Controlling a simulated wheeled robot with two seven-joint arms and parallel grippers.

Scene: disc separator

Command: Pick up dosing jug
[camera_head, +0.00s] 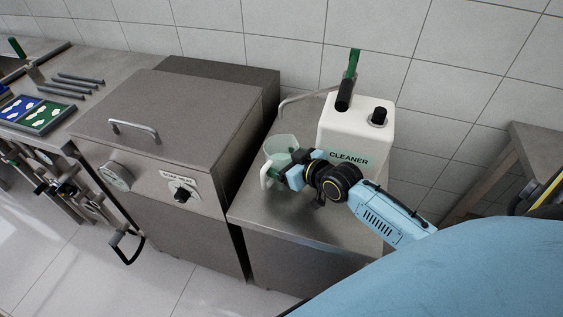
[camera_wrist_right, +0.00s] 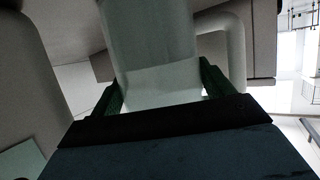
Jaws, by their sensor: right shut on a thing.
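The dosing jug (camera_head: 281,146) is a pale, translucent greenish vessel with a white handle, above the steel counter beside the cleaner container. My right gripper (camera_head: 272,178) is shut on the jug, reaching it from the right. In the right wrist view the jug (camera_wrist_right: 155,60) stands between the two green fingers of my right gripper (camera_wrist_right: 160,95), with its handle curving off to the right. I cannot tell from these views whether the jug's base touches the counter. My left gripper is not seen in the head view.
The white cleaner container (camera_head: 355,133) with black caps stands right behind my right gripper. A steel soak tank (camera_head: 165,140) with a lid handle, gauge and knob stands close on the left. The steel counter (camera_head: 310,225) is bare at its front.

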